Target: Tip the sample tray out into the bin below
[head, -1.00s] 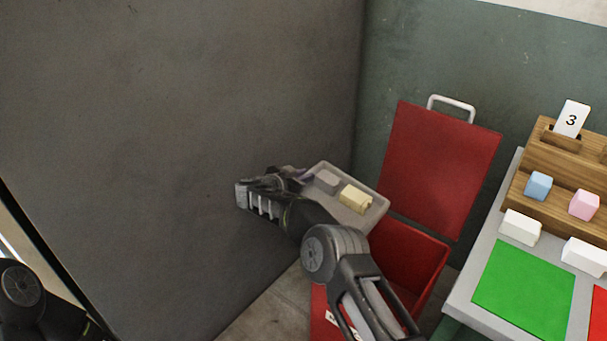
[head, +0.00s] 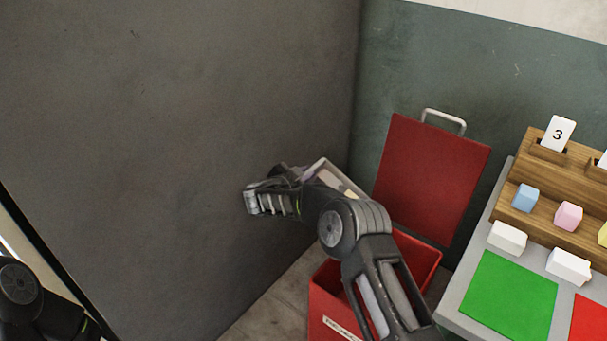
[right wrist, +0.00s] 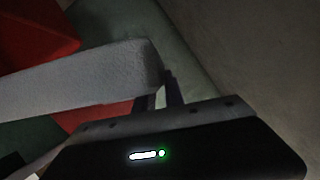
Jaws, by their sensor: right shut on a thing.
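The sample tray (head: 324,168) is a light grey shallow tray, and my right gripper (head: 303,174) is shut on its left edge. In the head view my right arm covers much of the tray, so its foam pieces are mostly hidden. The tray looks tilted. The bin (head: 429,252) is red, with its lid (head: 432,178) standing open behind it. The tray is above the bin's left part, with the arm in front. In the right wrist view a pale tray wall (right wrist: 75,82) runs up to my gripper's fingers (right wrist: 172,92). My left gripper is out of view.
A large dark grey panel (head: 180,150) stands on the left. On the right, a grey table (head: 470,285) carries a wooden rack (head: 545,190) with coloured foam blocks, white blocks, and green (head: 510,295) and red mats (head: 590,325). A green wall is behind.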

